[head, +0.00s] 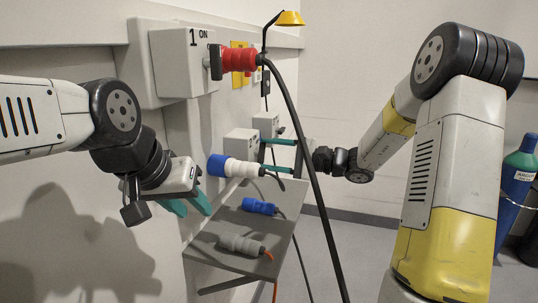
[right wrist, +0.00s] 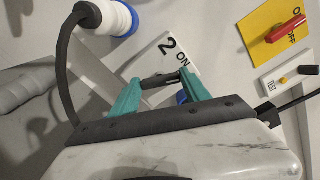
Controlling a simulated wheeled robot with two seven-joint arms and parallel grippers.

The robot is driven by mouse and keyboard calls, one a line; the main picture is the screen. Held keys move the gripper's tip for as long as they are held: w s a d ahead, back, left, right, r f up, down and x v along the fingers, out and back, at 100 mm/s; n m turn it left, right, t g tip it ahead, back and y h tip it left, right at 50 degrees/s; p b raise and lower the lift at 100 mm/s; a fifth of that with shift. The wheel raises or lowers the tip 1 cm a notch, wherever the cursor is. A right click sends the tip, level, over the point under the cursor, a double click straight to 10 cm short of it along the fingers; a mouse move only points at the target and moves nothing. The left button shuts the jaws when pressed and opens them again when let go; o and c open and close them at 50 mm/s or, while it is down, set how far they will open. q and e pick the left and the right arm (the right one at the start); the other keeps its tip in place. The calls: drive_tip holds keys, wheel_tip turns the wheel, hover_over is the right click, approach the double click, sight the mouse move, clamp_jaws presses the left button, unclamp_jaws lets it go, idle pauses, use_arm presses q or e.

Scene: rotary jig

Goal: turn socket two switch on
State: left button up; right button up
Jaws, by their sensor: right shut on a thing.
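The socket two box (head: 240,140) is white and on the wall. In the right wrist view its face (right wrist: 165,52) shows a "2" and "ON". My right gripper (head: 280,156) reaches in from the right in front of this box. Its teal fingers (right wrist: 160,88) are shut on a dark switch handle (right wrist: 157,79) that lies across between them. The handle's exact turn is hard to tell. A blue and white plug (head: 235,167) with a black cable is just below the box. My left gripper (head: 187,205) is open and empty at the left, away from the sockets.
A white box marked "1 ON" (head: 181,62) holds a red plug (head: 240,59), whose thick black cable hangs across the front. A grey shelf (head: 215,257) bears a blue connector (head: 258,206) and a grey one (head: 241,244). A yellow panel (right wrist: 270,22) has a red handle.

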drive_tip(key=n, duration=0.5)
drive_tip(key=shift+f, duration=0.1)
idle(0.7)
drive_tip(key=o, duration=1.4)
drive_tip(key=v, duration=0.8)
drive_tip(key=shift+a, duration=0.1)
